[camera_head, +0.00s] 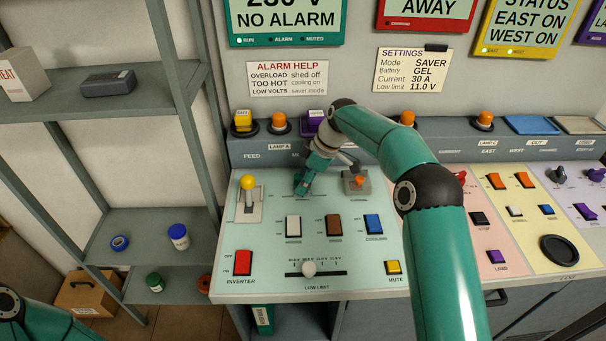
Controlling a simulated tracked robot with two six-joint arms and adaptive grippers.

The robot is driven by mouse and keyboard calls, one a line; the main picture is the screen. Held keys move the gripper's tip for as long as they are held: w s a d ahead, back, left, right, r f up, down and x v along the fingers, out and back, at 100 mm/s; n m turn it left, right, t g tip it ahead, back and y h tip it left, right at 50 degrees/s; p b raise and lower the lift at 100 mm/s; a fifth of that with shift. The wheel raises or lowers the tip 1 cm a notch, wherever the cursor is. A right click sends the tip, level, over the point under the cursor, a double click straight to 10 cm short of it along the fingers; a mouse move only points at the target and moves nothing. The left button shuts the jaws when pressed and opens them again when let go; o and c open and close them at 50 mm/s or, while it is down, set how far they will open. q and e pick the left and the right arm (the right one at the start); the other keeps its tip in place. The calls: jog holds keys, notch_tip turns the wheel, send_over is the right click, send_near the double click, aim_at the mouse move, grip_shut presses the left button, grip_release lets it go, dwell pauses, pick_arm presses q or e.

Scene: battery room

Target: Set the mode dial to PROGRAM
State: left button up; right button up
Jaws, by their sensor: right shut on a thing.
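My right gripper (304,181) reaches down to the pale green panel of the console (265,225), between the yellow-knobbed lever and the orange-topped control. Its fingers are shut on a small control there, which I take to be the mode dial. The gripper hides most of this dial, so its pointer and its position marks cannot be read. A settings card (413,71) on the wall reads Mode SAVER. My left arm shows only at the lower left corner, and its gripper is out of view.
Close by stand the yellow-knobbed lever (248,184) and the orange-topped control (359,182). Rocker switches (334,225), a red inverter switch (243,262) and a low-limit slider (309,268) lie nearer the front. Shelves (95,230) stand at left. My right forearm covers the panel's right part.

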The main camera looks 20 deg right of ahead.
jog(key=shift+w+r, duration=0.1)
jog(key=shift+r, duration=0.05)
jog(key=o, duration=1)
jog(key=shift+c, duration=0.2)
jog(key=shift+o, duration=0.9)
jog(key=v, duration=1.1)
jog(key=shift+d+r, duration=0.25)
jog(key=shift+r, duration=0.05)
